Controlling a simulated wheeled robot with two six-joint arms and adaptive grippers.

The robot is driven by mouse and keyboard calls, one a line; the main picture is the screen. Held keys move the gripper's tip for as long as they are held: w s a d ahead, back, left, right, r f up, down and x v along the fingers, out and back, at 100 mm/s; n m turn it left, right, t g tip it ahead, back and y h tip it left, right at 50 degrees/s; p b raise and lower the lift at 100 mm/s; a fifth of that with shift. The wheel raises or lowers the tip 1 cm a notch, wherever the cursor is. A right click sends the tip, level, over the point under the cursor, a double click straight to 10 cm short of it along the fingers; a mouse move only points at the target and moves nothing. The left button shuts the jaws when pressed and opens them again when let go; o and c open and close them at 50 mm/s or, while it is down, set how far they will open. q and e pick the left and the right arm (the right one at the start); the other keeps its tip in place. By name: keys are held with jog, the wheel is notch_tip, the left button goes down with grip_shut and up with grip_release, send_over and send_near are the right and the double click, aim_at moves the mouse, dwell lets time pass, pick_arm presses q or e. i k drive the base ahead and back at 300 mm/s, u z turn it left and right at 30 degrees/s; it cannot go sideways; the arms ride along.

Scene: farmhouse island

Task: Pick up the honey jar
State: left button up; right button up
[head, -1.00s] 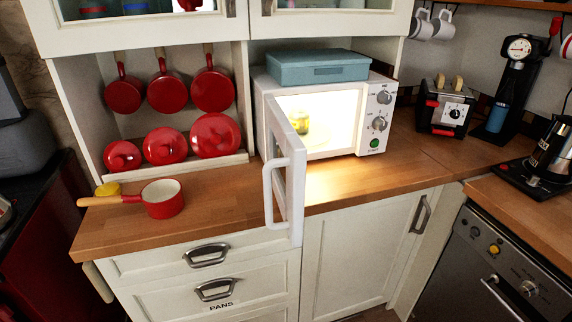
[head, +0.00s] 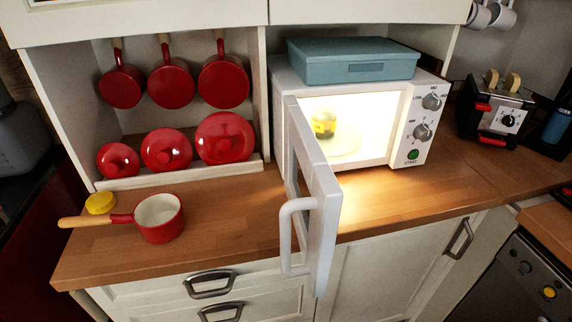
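A small jar with yellow-green contents, likely the honey jar (head: 323,123), stands inside the lit microwave (head: 408,150), on the left part of its pale turntable (head: 345,143). The glow washes out its details. The microwave door (head: 317,205) is swung open toward me and sticks out past the counter's front edge, just left of the jar. A round yellow lid (head: 100,203) lies on the counter at the left, behind the pot's handle. Neither of my grippers shows in the head view.
A red saucepan (head: 160,218) with a wooden handle stands on the wooden counter (head: 240,215) at the left. A blue box (head: 352,62) sits on the microwave. A toaster (head: 495,108) stands at the right. The counter before the microwave's opening is clear.

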aim_at(324, 119)
jog(key=u, duration=2)
jog(key=k, duration=0.85)
jog(key=z, duration=1.5)
jog(key=i, duration=0.5)
jog(key=z, duration=0.05)
